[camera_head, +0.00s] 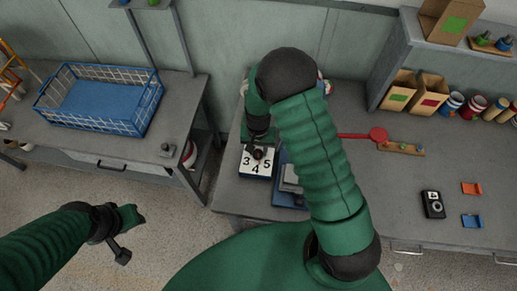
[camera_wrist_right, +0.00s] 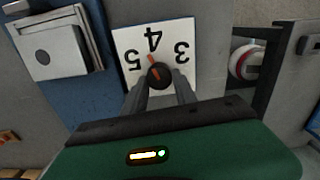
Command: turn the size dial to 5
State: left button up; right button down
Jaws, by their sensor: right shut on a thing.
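The size dial is a dark round knob (camera_wrist_right: 158,75) with a red pointer on a white plate (camera_wrist_right: 184,72) marked 3, 4 and 5. In the right wrist view the plate is upside down, and the pointer points roughly at the 4. In the head view the dial plate (camera_head: 255,171) lies near the left edge of the right table. My right gripper (camera_wrist_right: 160,88) is shut on the knob, one finger on each side. It also shows in the head view (camera_head: 257,147), partly hiding the knob. My left gripper (camera_head: 128,236) hangs over the floor, away from the dial; its jaws are unclear.
A blue and grey device (camera_head: 288,187) stands beside the dial plate, partly behind my right arm. A red paddle-shaped thing (camera_head: 378,135) lies further right. A black gadget (camera_head: 433,204) and small coloured pieces lie at the right. A blue wire basket (camera_head: 100,98) sits on the left table.

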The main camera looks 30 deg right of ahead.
aim_at(258, 153)
jog(key=n, duration=0.4)
jog(key=shift+s+a+n, duration=0.15)
jog(key=shift+n, duration=1.75)
jog(key=shift+s, duration=0.1)
jog(key=c, duration=1)
grip_release()
jog(key=shift+r, duration=0.1)
notch_tip(258, 153, up, 17)
jog(key=shift+b, duration=0.45)
